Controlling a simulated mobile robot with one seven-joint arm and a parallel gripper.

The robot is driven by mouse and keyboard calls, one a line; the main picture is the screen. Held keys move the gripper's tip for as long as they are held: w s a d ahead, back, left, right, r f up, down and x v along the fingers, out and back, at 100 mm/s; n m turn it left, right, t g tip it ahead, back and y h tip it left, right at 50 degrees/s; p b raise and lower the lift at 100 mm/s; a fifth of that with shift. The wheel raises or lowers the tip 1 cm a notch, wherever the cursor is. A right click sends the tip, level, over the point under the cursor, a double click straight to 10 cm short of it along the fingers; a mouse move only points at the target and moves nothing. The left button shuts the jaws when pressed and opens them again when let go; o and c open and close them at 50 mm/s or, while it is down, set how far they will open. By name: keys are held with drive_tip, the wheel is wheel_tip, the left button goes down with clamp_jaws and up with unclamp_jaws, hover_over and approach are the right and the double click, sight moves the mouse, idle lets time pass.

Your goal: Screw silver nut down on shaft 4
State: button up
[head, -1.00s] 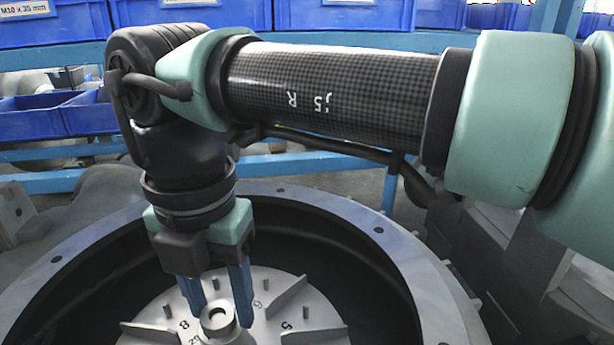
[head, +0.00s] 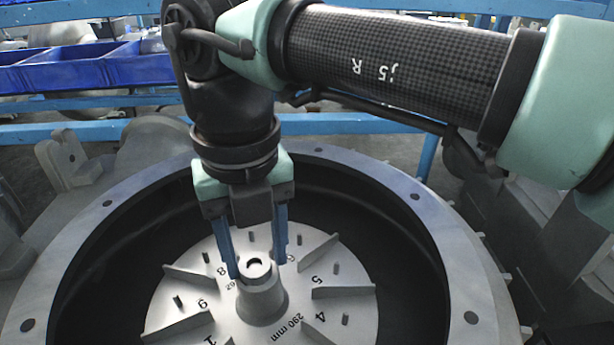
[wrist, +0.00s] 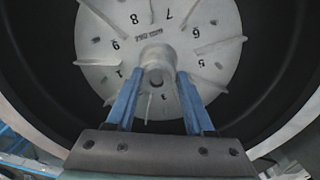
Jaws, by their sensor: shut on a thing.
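A grey finned impeller wheel (head: 200,300), with numbers and "290 mm" on its face, lies inside a round housing. It also shows in the wrist view (wrist: 185,50). My gripper (head: 257,268) points down at its centre, with its blue fingers on either side of the raised hub (head: 262,300), shut on it. In the wrist view the hub (wrist: 156,62) sits between the fingertips. Thin upright shafts stand between the fins. Shaft 4 (head: 345,319), beside the number 4, looks bare. I cannot make out a silver nut in either view.
The housing's wide grey rim (head: 425,225) with bolt holes surrounds the wheel, with a deep dark wall inside. Blue bins (head: 90,68) and blue rails (head: 340,122) stand behind. Grey castings lie around the housing.

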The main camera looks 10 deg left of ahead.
drive_tip(key=shift+d+f, duration=0.2)
clamp_jaws()
drive_tip(key=shift+f+m+b, duration=0.1)
drive_tip(key=shift+m+b, duration=0.5)
drive_tip(key=shift+m, duration=0.6)
drive_tip(key=m+b, duration=0.2)
drive_tip(key=m, duration=0.3)
drive_tip(key=shift+w, duration=0.1)
drive_tip(key=m+b, duration=0.1)
drive_tip(key=m, duration=0.3)
drive_tip(key=d+m+b, duration=0.1)
drive_tip(key=m, duration=0.1)
drive_tip(key=shift+s+d+b, duration=0.1)
drive_tip(key=shift+s+b, duration=0.25)
drive_tip(key=shift+s, duration=0.05)
drive_tip(key=m, duration=0.6)
drive_tip(key=shift+s+d+m, duration=0.15)
drive_tip(key=shift+m, duration=0.25)
drive_tip(key=m, duration=0.5)
drive_tip(key=shift+s+r, duration=0.2)
drive_tip(key=shift+r, duration=0.05)
